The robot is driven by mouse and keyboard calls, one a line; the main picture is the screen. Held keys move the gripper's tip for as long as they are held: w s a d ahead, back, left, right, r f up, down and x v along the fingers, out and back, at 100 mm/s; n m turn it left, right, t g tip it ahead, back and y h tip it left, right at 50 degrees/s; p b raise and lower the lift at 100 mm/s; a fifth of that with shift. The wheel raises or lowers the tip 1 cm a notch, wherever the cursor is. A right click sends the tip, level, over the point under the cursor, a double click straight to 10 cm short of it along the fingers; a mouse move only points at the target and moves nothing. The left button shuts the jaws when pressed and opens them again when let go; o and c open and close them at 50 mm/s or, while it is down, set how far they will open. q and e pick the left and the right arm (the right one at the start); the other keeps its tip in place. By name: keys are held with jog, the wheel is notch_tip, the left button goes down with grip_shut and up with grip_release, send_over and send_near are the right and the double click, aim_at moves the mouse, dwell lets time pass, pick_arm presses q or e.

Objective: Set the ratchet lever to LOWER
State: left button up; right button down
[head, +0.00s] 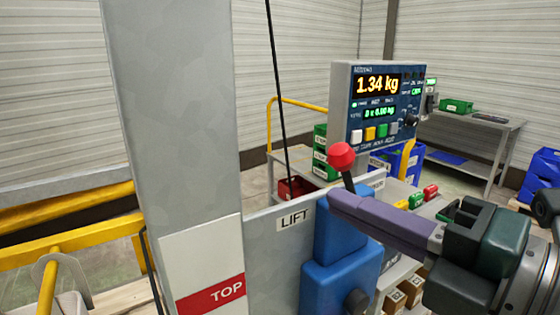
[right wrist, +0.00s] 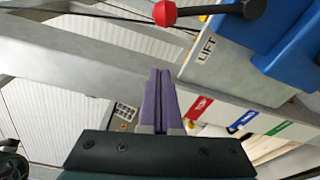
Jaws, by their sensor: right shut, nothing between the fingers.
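The ratchet lever has a red knob (head: 341,156) on a dark stem above a blue housing (head: 338,285). The stem leans slightly left, toward the side with the LIFT label (head: 294,217). The blue housing (right wrist: 300,45) is at upper right there. My left gripper is not in view.
A grey post (head: 175,110) with a red TOP sign (head: 225,291) stands left of the housing. A display box (head: 381,105) reading 1.34 kg stands behind the lever. Yellow rails (head: 70,225) run at left. A bench (head: 475,130) with bins stands at back right.

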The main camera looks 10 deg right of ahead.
aim_at(350, 189)
jog(key=p+x, duration=0.2)
jog(key=x, duration=0.5)
jog(key=shift+w+d+r+p, duration=0.1)
jog(key=shift+d+r+p, duration=0.2)
jog(key=shift+d, duration=0.7)
jog(key=shift+w+d+r+p, duration=0.15)
jog(key=shift+d+p, duration=0.1)
jog(key=shift+d, duration=0.75)
